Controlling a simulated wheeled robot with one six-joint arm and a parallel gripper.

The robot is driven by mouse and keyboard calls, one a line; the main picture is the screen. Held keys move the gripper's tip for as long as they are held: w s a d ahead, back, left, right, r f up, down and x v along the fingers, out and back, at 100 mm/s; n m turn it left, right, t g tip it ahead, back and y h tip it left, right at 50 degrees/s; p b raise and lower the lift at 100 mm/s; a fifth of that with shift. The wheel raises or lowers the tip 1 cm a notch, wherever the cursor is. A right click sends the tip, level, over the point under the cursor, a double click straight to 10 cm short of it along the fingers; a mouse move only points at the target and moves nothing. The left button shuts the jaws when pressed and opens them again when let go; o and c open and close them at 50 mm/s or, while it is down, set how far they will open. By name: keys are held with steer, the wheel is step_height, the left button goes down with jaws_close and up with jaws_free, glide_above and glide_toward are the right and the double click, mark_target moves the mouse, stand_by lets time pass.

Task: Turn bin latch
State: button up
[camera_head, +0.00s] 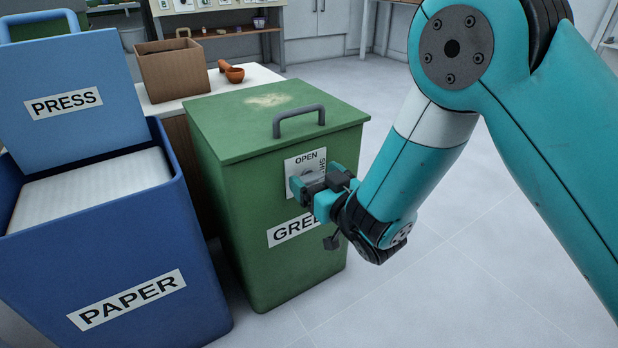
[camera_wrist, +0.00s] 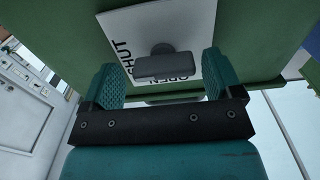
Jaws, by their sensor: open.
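The green bin (camera_head: 290,210) stands with its lid closed, and its front has a white plate (camera_head: 303,163) marked OPEN at the top and SHUT at the right. In the wrist view the plate (camera_wrist: 198,20) appears turned over, with a grey latch knob (camera_wrist: 168,66) on it. The knob's bar lies crosswise in that view. My gripper (camera_head: 314,184) is at the bin front, over the plate's lower part. In the wrist view its two teal fingers (camera_wrist: 161,76) are open, one on each side of the knob, with gaps visible. The head view mostly hides the knob behind the gripper.
A grey handle (camera_head: 299,119) sits on the green lid. A blue PAPER bin (camera_head: 110,265) with a raised PRESS lid (camera_head: 70,125) stands close on the left. Behind are a cardboard box (camera_head: 172,68) and an orange scoop (camera_head: 231,72) on a counter. Floor at right is clear.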

steer(key=shift+a, duration=0.2)
steer(key=shift+c, duration=0.4)
steer(key=c, duration=0.8)
steer(key=shift+c, duration=0.2)
steer(key=shift+s+n, duration=0.1)
steer(key=shift+n, duration=0.2)
steer(key=n+b, duration=0.1)
steer(key=n, duration=0.2)
steer(key=shift+a+f+n, duration=0.1)
steer(key=shift+n, duration=0.2)
steer(key=n+b, duration=0.1)
steer(key=n, duration=0.3)
steer(key=shift+s+n, duration=0.1)
steer(key=shift+n, duration=0.2)
steer(key=n, duration=0.4)
steer(key=shift+f+b, duration=0.15)
steer(key=shift+b, duration=0.15)
steer(key=n, duration=0.5)
